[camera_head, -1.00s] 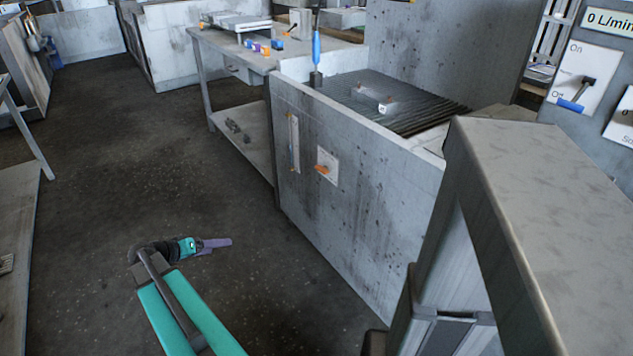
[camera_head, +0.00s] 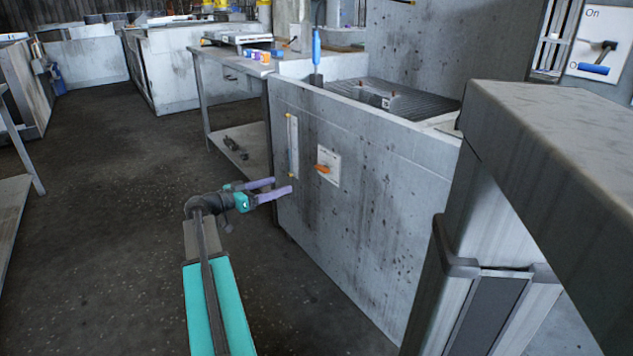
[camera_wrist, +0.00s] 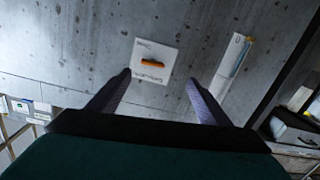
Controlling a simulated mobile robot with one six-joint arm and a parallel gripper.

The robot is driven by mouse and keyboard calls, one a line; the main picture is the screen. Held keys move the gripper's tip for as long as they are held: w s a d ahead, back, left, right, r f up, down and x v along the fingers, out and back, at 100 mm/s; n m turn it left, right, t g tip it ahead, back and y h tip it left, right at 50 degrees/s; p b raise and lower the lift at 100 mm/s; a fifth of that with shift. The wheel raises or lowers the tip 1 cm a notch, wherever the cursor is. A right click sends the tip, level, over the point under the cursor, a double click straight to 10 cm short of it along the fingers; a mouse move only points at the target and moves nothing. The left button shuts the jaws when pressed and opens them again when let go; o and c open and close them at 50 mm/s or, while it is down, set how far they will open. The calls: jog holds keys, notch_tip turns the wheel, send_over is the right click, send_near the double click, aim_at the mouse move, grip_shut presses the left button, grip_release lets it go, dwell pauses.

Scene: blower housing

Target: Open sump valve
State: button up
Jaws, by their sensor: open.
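The valve is an orange handle (camera_head: 323,169) on a white plate (camera_head: 334,161), fixed to the side of a grey concrete wall (camera_head: 380,200). The handle lies roughly level in the head view. The wrist view shows the orange handle (camera_wrist: 153,63) on its plate (camera_wrist: 168,56), beyond and between my fingers. My gripper (camera_head: 283,187) is open and empty, to the left of the plate and apart from the handle. Its two purple fingers also show in the wrist view (camera_wrist: 158,88). The small writing on the plate is too blurred to read.
A tall sight gauge (camera_head: 292,145) is on the wall left of the valve plate. A blue-handled tool (camera_head: 316,50) stands on the wall's top by a dark grate (camera_head: 410,103). A metal table (camera_head: 225,68) stands behind. A large grey post (camera_head: 480,220) blocks the right.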

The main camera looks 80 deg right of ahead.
aim_at(319, 169)
jog(key=shift+s+d+r+m+g+b, duration=0.2)
jog(key=shift+s+d+r+m, duration=0.15)
jog(key=shift+s, duration=0.25)
jog(key=shift+s+d+r+m+g+b, duration=0.15)
jog(key=shift+s+r+m+g, duration=0.1)
jog(key=shift+s+r, duration=0.25)
jog(key=shift+s+f, duration=0.1)
jog(key=b+x, duration=0.4)
jog(key=x, duration=0.9)
jog(key=shift+s+d+f, duration=0.15)
jog(key=shift+s+d, duration=0.1)
jog(key=shift+s, duration=0.05)
jog(key=shift+c, duration=0.2)
jog(key=c, duration=1)
